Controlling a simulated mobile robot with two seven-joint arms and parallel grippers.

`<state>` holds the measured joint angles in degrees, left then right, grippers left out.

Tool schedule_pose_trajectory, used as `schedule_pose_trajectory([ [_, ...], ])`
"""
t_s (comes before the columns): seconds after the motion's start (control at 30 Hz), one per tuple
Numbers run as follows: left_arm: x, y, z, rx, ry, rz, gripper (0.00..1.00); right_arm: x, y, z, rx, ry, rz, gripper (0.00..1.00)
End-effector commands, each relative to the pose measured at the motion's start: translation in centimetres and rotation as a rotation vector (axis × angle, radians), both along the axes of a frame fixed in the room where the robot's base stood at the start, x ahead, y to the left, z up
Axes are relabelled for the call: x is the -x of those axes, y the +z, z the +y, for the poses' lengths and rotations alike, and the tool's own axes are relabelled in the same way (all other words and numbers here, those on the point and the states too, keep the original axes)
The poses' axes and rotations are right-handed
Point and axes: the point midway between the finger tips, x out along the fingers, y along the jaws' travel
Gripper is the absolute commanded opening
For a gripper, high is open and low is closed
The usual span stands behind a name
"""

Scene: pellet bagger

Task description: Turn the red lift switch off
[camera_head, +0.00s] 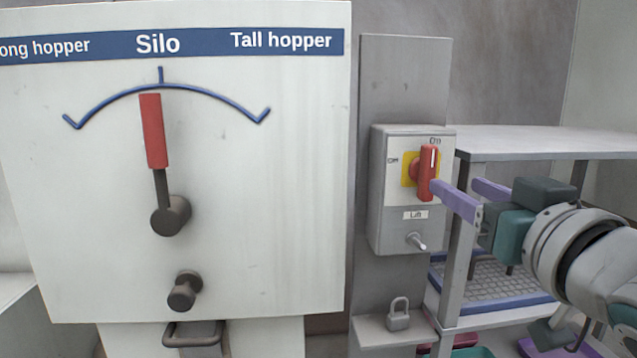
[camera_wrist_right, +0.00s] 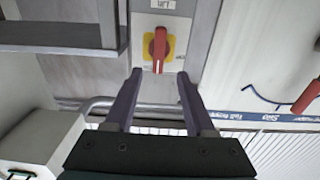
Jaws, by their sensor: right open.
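The red lift switch (camera_head: 427,172) is a rotary handle on a yellow plate, on a grey box (camera_head: 393,227) labelled Lift. Its handle stands upright, pointing at the On mark at the top; Off is marked to the left. My right gripper (camera_head: 455,187) is open and empty, just right of the handle, its purple fingers pointing at the box. In the right wrist view the red handle (camera_wrist_right: 159,48) appears upside down, beyond and between the two fingertips (camera_wrist_right: 159,73), with nothing gripped. My left gripper is out of view.
A large white panel (camera_head: 260,210) with a red-handled Silo selector lever (camera_head: 153,130) stands left of the box. A padlock (camera_head: 398,314) sits on a small ledge below the box. A grey shelf unit (camera_head: 540,143) stands behind my right arm.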

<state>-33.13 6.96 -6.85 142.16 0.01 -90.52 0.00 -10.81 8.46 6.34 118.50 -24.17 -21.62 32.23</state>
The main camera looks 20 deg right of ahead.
Motion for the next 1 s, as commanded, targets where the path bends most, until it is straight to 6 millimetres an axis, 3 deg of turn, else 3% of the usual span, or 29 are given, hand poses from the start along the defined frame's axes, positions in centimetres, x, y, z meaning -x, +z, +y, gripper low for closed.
schedule_pose_trajectory([
  [0.3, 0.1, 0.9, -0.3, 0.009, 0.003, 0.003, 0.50, -5.5, 0.3, -1.3, 0.002, 0.000, -0.001, 0.55],
  [0.5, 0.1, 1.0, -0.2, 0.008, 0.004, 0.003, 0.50, -7.8, 0.2, -1.8, 0.002, 0.000, 0.001, 0.55],
  [0.9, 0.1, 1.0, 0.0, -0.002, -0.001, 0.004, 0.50, -8.6, 0.1, -2.0, 0.001, 0.000, 0.002, 0.55],
  [1.0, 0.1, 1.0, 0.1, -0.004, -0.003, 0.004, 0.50, -8.6, 0.1, -2.0, 0.001, 0.000, 0.002, 0.45],
])
